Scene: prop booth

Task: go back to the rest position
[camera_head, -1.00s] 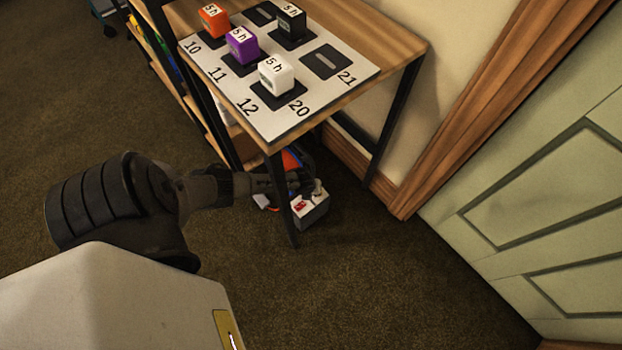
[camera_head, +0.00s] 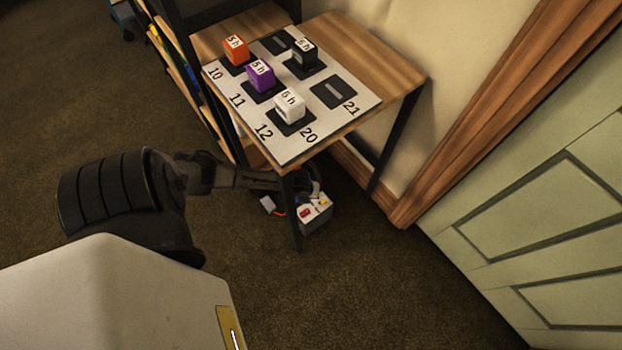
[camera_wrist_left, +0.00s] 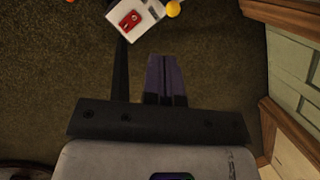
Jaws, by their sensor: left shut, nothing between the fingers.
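My left arm comes in from the left in the head view. Its dark gripper (camera_head: 268,181) is low beside the front leg of the wooden table, below the tabletop. In the left wrist view the gripper's two fingers (camera_wrist_left: 165,76) lie together, shut and empty. They point toward a white-grey box on the floor but appear apart from it. My right gripper is in neither view.
The wooden table (camera_head: 391,70) bears a numbered white board (camera_head: 336,119) with orange, purple, white and black blocks. Its front leg (camera_wrist_left: 121,72) stands close to my gripper. The white-grey box (camera_head: 316,219) has red and yellow parts. A green door (camera_head: 545,215) is right; carpet in front is clear.

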